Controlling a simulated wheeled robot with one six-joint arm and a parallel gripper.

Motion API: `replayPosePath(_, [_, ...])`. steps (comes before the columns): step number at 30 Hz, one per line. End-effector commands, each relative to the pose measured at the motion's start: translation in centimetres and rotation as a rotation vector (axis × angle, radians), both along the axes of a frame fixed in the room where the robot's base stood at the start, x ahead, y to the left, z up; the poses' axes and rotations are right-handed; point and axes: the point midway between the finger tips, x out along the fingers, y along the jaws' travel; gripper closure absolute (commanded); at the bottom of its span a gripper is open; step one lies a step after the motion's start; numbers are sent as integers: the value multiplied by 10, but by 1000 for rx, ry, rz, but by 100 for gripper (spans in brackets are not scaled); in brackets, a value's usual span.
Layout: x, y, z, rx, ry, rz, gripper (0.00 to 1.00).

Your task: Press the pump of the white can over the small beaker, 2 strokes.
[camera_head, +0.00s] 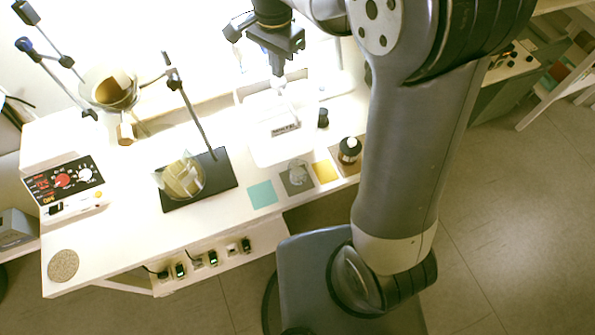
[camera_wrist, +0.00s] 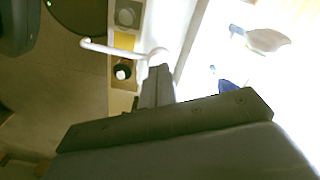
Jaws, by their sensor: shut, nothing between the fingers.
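The white can (camera_head: 285,130) with a dark-lettered label stands upright on the bench in the head view. Its pump (camera_head: 279,86) rises from the top, directly below my gripper (camera_head: 277,70). The gripper is shut and empty, pointing down; whether its tips touch the pump I cannot tell. In the wrist view the shut fingers (camera_wrist: 157,82) are beside the pump's white spout (camera_wrist: 110,48), which reaches left. The small beaker (camera_head: 297,174) stands on a dark grey square in front of the can; it also shows in the wrist view (camera_wrist: 126,16).
Coloured squares line the bench's front edge, with a black bottle (camera_head: 349,150) on the brown one. A small dark bottle (camera_head: 323,118) stands right of the can. A stand (camera_head: 222,172) with a glass vessel and a control box (camera_head: 66,184) are at left.

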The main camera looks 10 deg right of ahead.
Motion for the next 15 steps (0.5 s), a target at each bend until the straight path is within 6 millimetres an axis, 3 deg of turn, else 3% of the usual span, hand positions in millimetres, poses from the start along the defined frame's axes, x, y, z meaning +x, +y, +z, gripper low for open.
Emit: replayPosePath(15, [0,0,3,0,-1,0,100])
